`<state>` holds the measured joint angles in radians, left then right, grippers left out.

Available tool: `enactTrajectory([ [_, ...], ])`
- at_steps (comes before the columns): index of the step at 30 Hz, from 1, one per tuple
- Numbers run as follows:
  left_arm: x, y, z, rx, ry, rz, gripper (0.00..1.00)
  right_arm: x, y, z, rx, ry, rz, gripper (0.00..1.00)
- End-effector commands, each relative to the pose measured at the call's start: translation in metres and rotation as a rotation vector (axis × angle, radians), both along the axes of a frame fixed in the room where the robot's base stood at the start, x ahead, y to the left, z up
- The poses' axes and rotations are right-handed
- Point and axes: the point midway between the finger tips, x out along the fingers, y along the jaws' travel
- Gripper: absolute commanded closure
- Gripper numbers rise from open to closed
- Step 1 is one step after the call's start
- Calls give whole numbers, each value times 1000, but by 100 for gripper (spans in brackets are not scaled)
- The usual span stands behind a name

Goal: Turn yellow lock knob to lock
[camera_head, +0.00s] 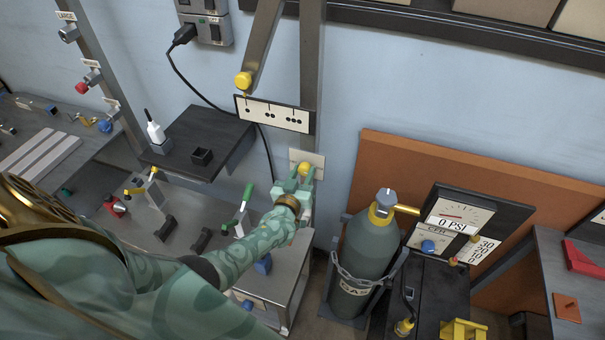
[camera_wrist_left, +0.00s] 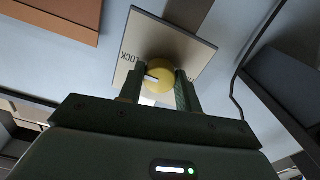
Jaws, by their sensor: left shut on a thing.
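The yellow lock knob (camera_head: 305,169) sits on a pale plate (camera_head: 317,158) fixed to the upright metal post. In the left wrist view the round yellow knob (camera_wrist_left: 159,77) has a white mark on it, and the plate (camera_wrist_left: 143,33) carries lettering that reads LOCK along one edge. My left gripper (camera_head: 303,176) reaches up to the plate. Its two fingers (camera_wrist_left: 160,90) stand on either side of the knob and are shut on it. The fingers and palm hide part of the knob and plate. My right gripper is not in view.
A second yellow knob (camera_head: 243,79) is on the slanted bar above a dotted label plate (camera_head: 273,114). A chained gas cylinder (camera_head: 365,250) stands to the right. A dark shelf (camera_head: 203,140) is on the left, with a black cable hanging behind.

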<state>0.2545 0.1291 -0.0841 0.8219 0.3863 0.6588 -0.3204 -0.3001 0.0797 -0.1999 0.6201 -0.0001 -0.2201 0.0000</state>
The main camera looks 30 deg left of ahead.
Motion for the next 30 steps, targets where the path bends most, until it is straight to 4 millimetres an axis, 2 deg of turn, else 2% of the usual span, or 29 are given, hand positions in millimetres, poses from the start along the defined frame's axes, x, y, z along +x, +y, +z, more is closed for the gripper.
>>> enactTrajectory([
  [1,-2,-1,-4,2,10,-3,61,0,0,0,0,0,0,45],
  [3,-2,-1,-3,1,8,-2,44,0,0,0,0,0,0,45],
  [11,-1,-1,-1,0,4,-1,44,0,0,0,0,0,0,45],
  [15,-11,-3,0,-1,4,-2,44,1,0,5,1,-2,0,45],
  [20,-44,-11,1,-4,4,0,44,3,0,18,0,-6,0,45],
  [24,-83,-20,1,-1,6,-1,44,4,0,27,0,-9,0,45],
  [30,-130,-32,-1,-2,7,-1,44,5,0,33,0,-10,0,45],
])
